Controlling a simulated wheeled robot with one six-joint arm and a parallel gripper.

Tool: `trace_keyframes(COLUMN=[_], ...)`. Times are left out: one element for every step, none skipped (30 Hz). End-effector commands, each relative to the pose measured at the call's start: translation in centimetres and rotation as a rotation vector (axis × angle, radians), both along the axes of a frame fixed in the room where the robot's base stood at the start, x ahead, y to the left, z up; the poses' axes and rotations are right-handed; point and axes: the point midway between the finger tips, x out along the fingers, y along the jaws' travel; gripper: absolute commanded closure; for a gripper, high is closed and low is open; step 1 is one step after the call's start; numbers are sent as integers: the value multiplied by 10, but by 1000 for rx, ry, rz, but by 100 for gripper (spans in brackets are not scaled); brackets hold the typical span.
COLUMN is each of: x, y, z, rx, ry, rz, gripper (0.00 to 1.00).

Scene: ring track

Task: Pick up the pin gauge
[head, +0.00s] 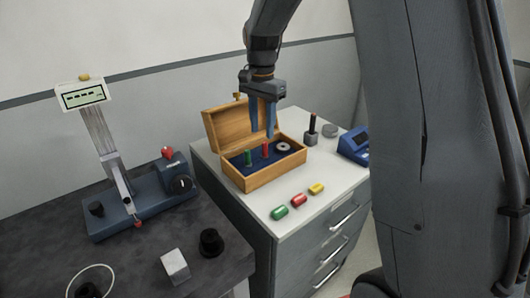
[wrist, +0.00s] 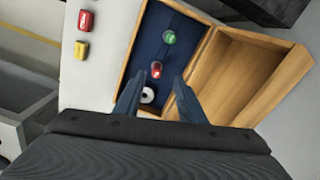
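An open wooden box (head: 262,181) with a dark blue lining stands on the white cabinet top. In it a red pin (head: 265,149) and a green pin (head: 248,158) stand upright, and a pale ring (head: 283,146) lies at the right. The wrist view also shows the red pin (wrist: 156,69), green pin (wrist: 169,38) and ring (wrist: 147,95). My gripper (head: 262,133) points down over the box, open, its fingertips just above the red pin. In the wrist view the red pin shows between the fingertips of my gripper (wrist: 159,78). I cannot tell which piece is the pin gauge.
Green (head: 279,212), red (head: 299,200) and yellow (head: 316,189) handles lie before the box. The raised lid (head: 228,122) is behind. A grey block (head: 310,138) with a dark pin and a blue device (head: 354,146) stand right. A measuring stand (head: 140,210) is left.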

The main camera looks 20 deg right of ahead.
Motion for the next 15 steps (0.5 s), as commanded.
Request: trace_keyframes(x=[-1, -1, -1, -1, -2, -2, -2, -3, -4, -4, -4, -4, -4, -4, -4], y=[0, 0, -1, -1, -1, -2, -3, -4, -5, -6, -7, -8, -8, -8, -8], z=[-5, -8, -12, -15, -18, -21, -24, -28, -34, -38, -43, -48, -53, -56, -61], rx=[0, 0, 0, 0, 0, 0, 0, 0, 0, 0, 1, 0, 0, 0, 0], ry=[2, 3, 2, 1, 2, 3, 3, 3, 5, 4, 4, 4, 2, 3, 1], rz=[0, 0, 0, 0, 0, 0, 0, 0, 0, 0, 0, 0, 0, 1, 1], gripper=[64, 64, 64, 64, 64, 64, 64, 64, 64, 64, 64, 64, 64, 64, 64])
